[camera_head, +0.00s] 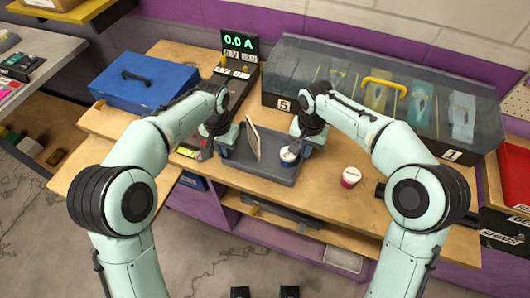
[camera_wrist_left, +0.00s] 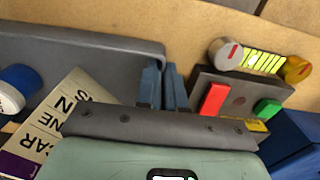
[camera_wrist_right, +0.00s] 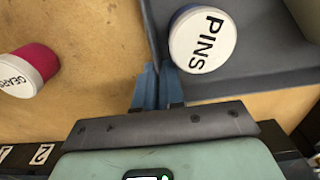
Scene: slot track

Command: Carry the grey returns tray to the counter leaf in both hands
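The grey returns tray (camera_head: 262,171) lies on the wooden counter, seemingly resting on it. It holds a blue cup with a white PINS lid (camera_wrist_right: 202,40) and a tilted lettered card (camera_wrist_left: 62,120). My left gripper (camera_head: 226,148) is at the tray's left end; in the left wrist view its fingers (camera_wrist_left: 162,88) are close together around the tray's wall. My right gripper (camera_head: 304,148) is at the right end, and its fingers (camera_wrist_right: 157,88) likewise close on the wall there. I cannot tell which wooden surface is the counter leaf.
A red GEARS cup (camera_head: 350,177) stands right of the tray. A blue toolbox (camera_head: 145,82) is at the left. A meter box (camera_head: 236,55) and a long clear-fronted case (camera_head: 380,90) stand behind. A small panel with red and green buttons (camera_wrist_left: 238,98) sits close outside the tray's left end.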

